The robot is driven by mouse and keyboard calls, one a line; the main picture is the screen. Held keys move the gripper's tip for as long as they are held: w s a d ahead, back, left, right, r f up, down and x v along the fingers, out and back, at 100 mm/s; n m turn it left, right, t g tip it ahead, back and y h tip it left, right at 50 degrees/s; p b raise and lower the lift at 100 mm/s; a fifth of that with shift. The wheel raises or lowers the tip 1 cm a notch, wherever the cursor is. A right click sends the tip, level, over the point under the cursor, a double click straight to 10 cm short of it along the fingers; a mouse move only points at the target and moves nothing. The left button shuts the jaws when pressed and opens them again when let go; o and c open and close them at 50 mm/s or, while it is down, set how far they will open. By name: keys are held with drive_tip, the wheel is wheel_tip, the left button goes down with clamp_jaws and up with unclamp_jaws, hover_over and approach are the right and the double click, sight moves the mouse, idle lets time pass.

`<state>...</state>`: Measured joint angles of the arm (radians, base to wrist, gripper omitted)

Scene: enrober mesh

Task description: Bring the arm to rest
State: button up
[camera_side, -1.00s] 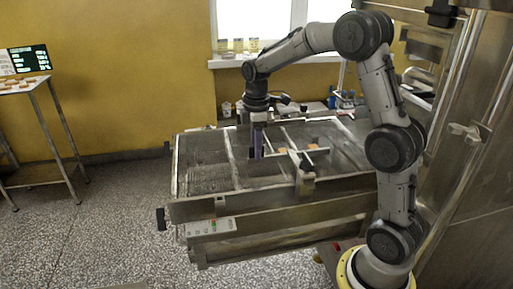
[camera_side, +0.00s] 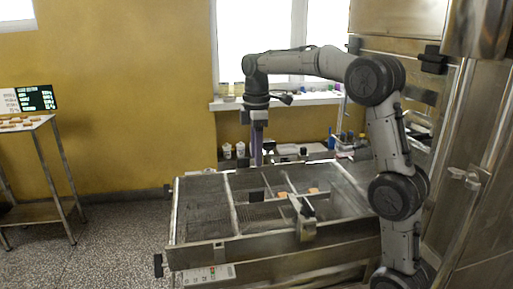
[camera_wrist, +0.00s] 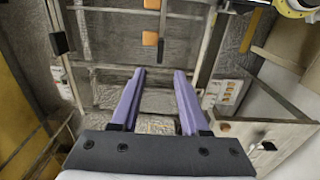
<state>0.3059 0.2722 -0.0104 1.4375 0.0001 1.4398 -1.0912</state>
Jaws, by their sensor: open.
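My gripper (camera_side: 256,160) hangs pointing down above the far left part of the mesh conveyor (camera_side: 200,207) in the side view. Its two purple fingers also show in the wrist view (camera_wrist: 157,75), spread apart with nothing between them. Two small orange-brown pieces lie on the mesh to the right of the gripper: one piece (camera_side: 283,195) and another piece (camera_side: 313,190). The wrist view shows orange-brown pieces near its top, one piece (camera_wrist: 150,38) beside a dark bar. The gripper is apart from the pieces.
Metal bars and a clamp-like block (camera_side: 305,228) cross the conveyor. A rack (camera_side: 28,212) with a tray of pieces and a dark display (camera_side: 36,98) stands at the left. White cups (camera_side: 240,149) and small items stand behind the conveyor. Steel cabinets are at the right.

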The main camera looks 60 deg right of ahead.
drive_tip(key=shift+r, duration=0.7)
drive_tip(key=s+a+r+m+t, duration=0.1)
drive_tip(key=s+a+m+t, duration=0.25)
drive_tip(key=s+a, duration=0.6)
drive_tip(key=s+a+f+m+t, duration=0.1)
drive_tip(key=s+f+m, duration=0.1)
drive_tip(key=s, duration=0.5)
drive_tip(key=s+a+f+m+t, duration=0.1)
drive_tip(key=s+a+f+m, duration=0.1)
drive_tip(key=s+f, duration=0.3)
drive_tip(key=shift+s+m, duration=0.75)
drive_tip(key=shift+s, duration=0.2)
